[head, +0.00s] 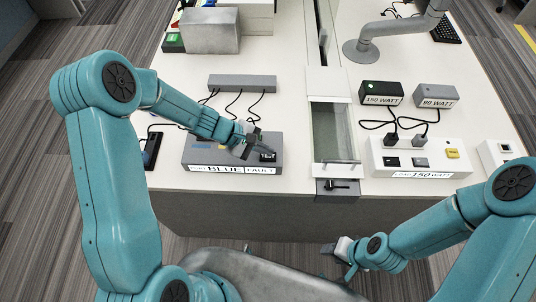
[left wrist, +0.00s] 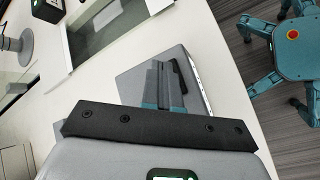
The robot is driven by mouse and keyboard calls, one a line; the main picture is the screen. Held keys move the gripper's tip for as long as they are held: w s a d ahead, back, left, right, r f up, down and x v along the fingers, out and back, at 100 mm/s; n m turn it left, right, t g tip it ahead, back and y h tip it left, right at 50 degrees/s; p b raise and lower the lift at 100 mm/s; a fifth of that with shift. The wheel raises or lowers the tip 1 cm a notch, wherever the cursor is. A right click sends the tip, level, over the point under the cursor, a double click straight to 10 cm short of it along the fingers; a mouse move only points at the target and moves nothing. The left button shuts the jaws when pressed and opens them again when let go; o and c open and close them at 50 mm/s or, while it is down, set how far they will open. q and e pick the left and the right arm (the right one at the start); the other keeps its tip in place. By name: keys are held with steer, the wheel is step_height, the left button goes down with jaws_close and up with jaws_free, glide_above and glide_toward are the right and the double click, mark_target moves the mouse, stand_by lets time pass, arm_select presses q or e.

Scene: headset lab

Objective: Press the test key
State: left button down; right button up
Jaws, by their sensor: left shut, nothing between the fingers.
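A grey box (head: 205,155) with a front label that includes the words "BLUE" and "FAULT" sits near the table's front edge. A black key (head: 268,157) is on its top at the right; I cannot read which key is the test key. My left gripper (head: 247,149) is shut and empty, over the right part of the box, just left of the black key. In the left wrist view its fingers (left wrist: 165,88) point at the box top (left wrist: 131,84), beside the black key (left wrist: 178,76); contact cannot be told. My right gripper (head: 336,258) is open and empty, below the table edge.
A clear-sided tray (head: 333,135) stands right of the box. Further right is a white panel (head: 430,165) labelled "150 WATT" with plugs and a yellow key (head: 452,153). Two adapters (head: 381,93) (head: 436,96) and a grey strip (head: 242,82) with cables stand behind.

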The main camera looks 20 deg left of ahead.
mark_target(265, 157)
arm_select(q)
steer(key=shift+f, duration=0.1)
steer(key=shift+f+b, duration=0.35)
steer(key=shift+b, duration=0.3)
steer(key=shift+f+b, duration=0.4)
steer(key=shift+b, duration=0.15)
stand_by(0.6)
steer(key=shift+r, duration=0.1)
steer(key=shift+r+p, duration=0.5)
steer(key=shift+r, duration=0.25)
step_height(265, 157, up, 5)
steer(key=p, duration=0.3)
steer(key=shift+p, duration=0.3)
stand_by(0.7)
